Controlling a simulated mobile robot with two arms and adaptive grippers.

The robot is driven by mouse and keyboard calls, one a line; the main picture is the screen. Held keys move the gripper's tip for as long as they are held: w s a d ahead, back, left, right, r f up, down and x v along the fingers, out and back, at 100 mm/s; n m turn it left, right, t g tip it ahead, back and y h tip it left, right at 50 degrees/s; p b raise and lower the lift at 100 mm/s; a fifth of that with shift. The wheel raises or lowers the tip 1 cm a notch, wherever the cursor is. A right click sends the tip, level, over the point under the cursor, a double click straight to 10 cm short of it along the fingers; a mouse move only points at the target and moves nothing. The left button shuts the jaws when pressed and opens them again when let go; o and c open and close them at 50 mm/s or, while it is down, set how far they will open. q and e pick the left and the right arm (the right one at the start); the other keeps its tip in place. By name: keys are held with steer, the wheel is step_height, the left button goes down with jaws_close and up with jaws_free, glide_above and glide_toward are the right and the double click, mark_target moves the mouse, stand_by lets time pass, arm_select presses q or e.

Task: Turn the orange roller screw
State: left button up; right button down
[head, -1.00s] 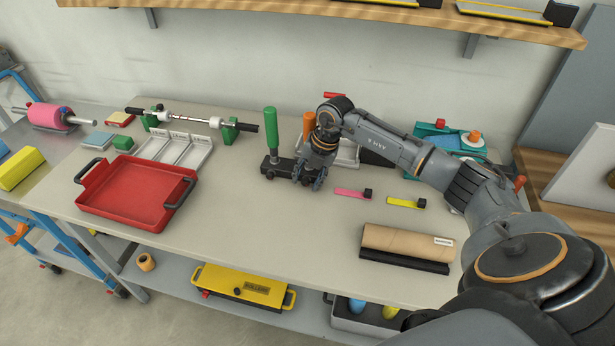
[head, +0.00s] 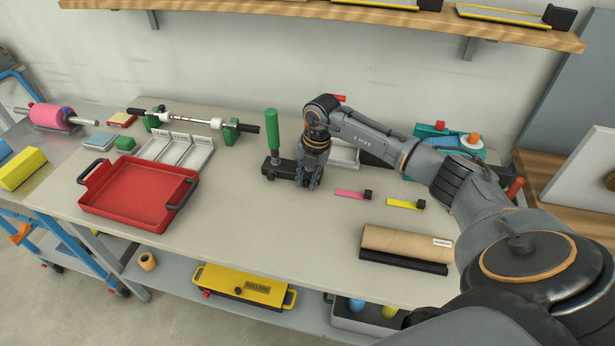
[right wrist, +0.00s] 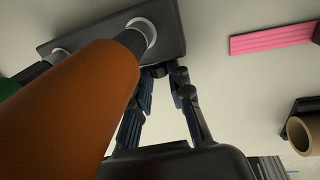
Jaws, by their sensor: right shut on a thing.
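The orange roller (right wrist: 75,100) stands on the black stand (right wrist: 100,30) and fills the left of the right wrist view. In the head view my right arm hides it, and the stand (head: 270,168) shows only at its left part. My right gripper (head: 308,185) is at the right end of the stand, pointing down. In the right wrist view its dark fingers (right wrist: 165,75) are low beside the roller, at the stand's edge, shut on what I take to be the roller's screw. The screw itself is hidden. My left gripper is not in view.
A green roller (head: 272,130) stands upright on the same stand, just left of my gripper. A pink strip (head: 350,193), a yellow strip (head: 402,203) and a brown roll (head: 405,241) lie to the right. A red tray (head: 135,195) is on the left.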

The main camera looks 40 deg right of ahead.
steer(key=c, duration=1.2)
jaws_free()
step_height(320, 180, up, 12)
steer(key=s+d, duration=0.1)
steer(key=shift+s+d, duration=0.15)
steer(key=shift+s, duration=0.1)
steer(key=shift+f, duration=0.1)
